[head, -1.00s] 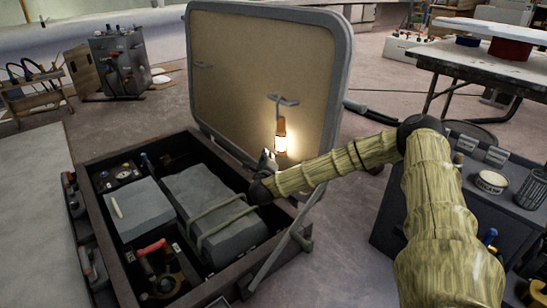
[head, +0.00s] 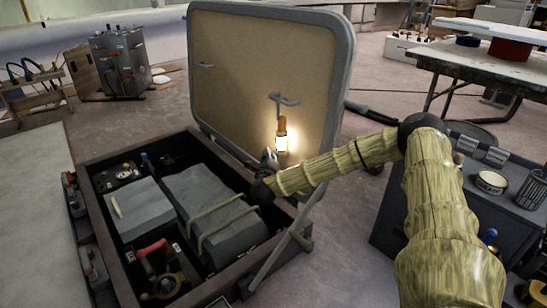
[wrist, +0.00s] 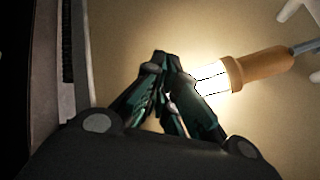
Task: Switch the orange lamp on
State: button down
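The orange lamp (head: 282,127) hangs from a hook on the inside of the raised lid (head: 235,85). Its orange handle is at the top and its caged bulb below is lit, throwing a warm glow on the lid. The lamp also shows in the wrist view (wrist: 262,68), lying to the right of my fingers, its bulb end partly behind the right finger. My gripper (head: 268,156) is just below and left of the bulb in the head view. In the wrist view its dark green fingertips (wrist: 163,62) meet, with no object seen held between them. Contact with the lamp cannot be told.
Below the lid is an open locker (head: 130,265) holding grey blocks, a gauge and a red-handled tool. A lid stay (head: 285,245) rises at its right. A dark cabinet (head: 400,215) with cans stands at right, and a worktable (head: 500,60) behind.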

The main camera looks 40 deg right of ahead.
jog(key=shift+a, duration=0.2)
jog(key=a, duration=0.6)
jog(key=shift+s, duration=0.25)
dwell(0.4)
jog(key=shift+f, duration=0.1)
